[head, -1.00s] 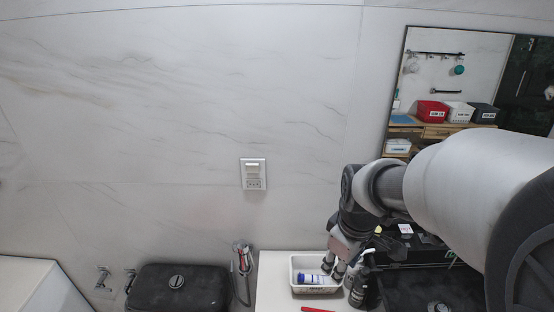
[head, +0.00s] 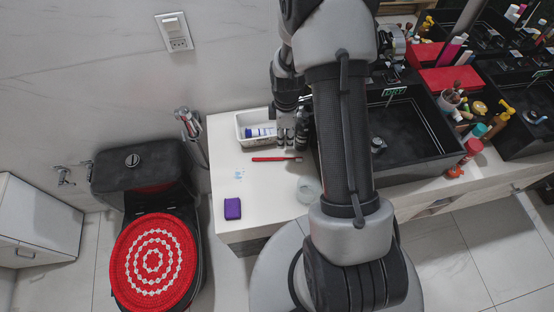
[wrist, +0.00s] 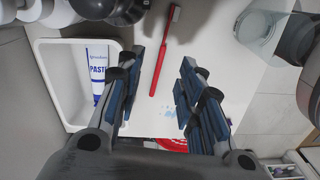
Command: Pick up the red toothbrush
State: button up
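The red toothbrush (head: 276,159) lies flat on the white counter (head: 222,140), in front of the white tray. In the wrist view the toothbrush (wrist: 163,52) lies between and beyond the fingers, with its pale bristles at the top. My gripper (head: 290,140) is above the counter beside the tray. In the wrist view my gripper (wrist: 157,85) is open, its two blue-padded fingers wide apart with nothing between them. The toothbrush does not appear to be touched by either finger.
A white tray (wrist: 47,58) holds a toothpaste tube (wrist: 97,68) left of the fingers. A purple box (head: 232,208) and a clear glass (head: 306,194) stand on the counter. Black sinks (head: 410,135) with bottles lie to the right, a toilet (head: 140,172) to the left.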

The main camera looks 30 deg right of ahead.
jog(key=b, duration=0.1)
send_over(285, 158)
jog(key=f, duration=0.6)
jog(key=shift+w, duration=0.4)
jog(key=f, duration=0.1)
jog(key=f+b, duration=0.1)
jog(key=f, duration=0.1)
jog(key=s+f+b, duration=0.1)
jog(key=f, duration=0.1)
jog(key=shift+f, duration=0.1)
jog(key=shift+c, duration=0.5)
grip_shut()
